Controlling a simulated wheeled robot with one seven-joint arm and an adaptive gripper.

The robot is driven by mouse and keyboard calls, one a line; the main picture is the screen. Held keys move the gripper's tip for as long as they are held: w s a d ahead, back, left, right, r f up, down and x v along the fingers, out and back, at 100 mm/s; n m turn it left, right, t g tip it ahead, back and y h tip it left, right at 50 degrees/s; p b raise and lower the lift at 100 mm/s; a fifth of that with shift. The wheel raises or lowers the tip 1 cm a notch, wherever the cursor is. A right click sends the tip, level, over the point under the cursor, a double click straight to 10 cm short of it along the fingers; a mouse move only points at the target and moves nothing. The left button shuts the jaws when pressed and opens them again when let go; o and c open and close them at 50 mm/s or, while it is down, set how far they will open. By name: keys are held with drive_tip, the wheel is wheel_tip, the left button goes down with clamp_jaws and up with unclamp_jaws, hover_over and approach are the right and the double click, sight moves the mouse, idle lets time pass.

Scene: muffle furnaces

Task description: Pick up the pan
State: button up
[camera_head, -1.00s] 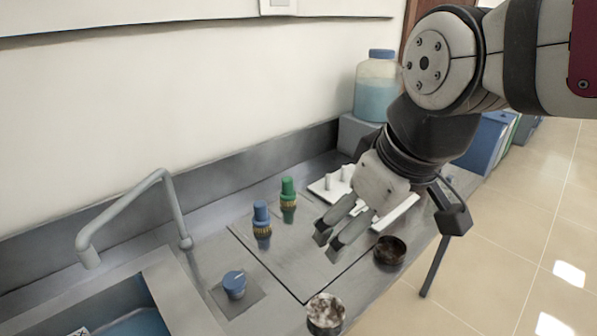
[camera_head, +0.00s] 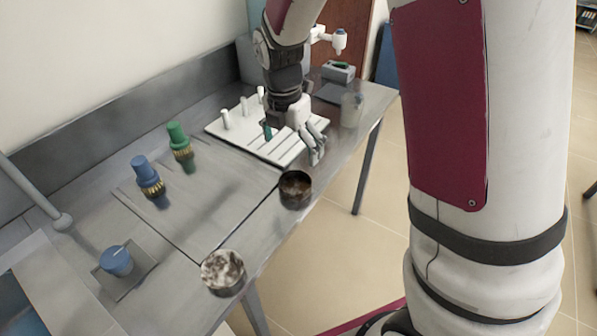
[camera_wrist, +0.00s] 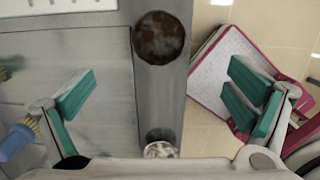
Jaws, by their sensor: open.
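Two small round open pans stand near the front edge of the counter; I cannot tell which one the task means. The dark brown pan (camera_head: 296,189) is closer to my gripper, and it shows at the top middle of the wrist view (camera_wrist: 159,38). The pan with a whitish, stained inside (camera_head: 223,272) is nearer the sink, and it shows at the bottom middle of the wrist view (camera_wrist: 160,149), partly hidden by my gripper. My gripper (camera_head: 317,152) is open and empty, pointing down beyond the dark pan. In the wrist view its green-padded fingers (camera_wrist: 164,98) are spread wide on either side of the counter edge.
A white rack (camera_head: 240,142) with pegs stands behind my gripper. Blue (camera_head: 147,176) and green (camera_head: 180,146) brushes stand on the counter. A clear container (camera_head: 352,108) stands to the right. The counter between the brushes and pans is clear.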

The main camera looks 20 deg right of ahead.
hover_over(296, 187)
drive_tip(key=f, duration=0.5)
drive_tip(key=s+f, duration=0.1)
drive_tip(key=f, duration=0.2)
drive_tip(key=shift+a, duration=0.35)
drive_tip(key=shift+w+d+f, duration=0.1)
drive_tip(key=shift+w+f, duration=0.1)
drive_tip(key=shift+f, duration=1.2)
drive_tip(key=shift+w+d+f, duration=0.1)
drive_tip(key=shift+w+f, duration=0.1)
drive_tip(key=shift+f, duration=1.2)
drive_tip(key=c, duration=1.3)
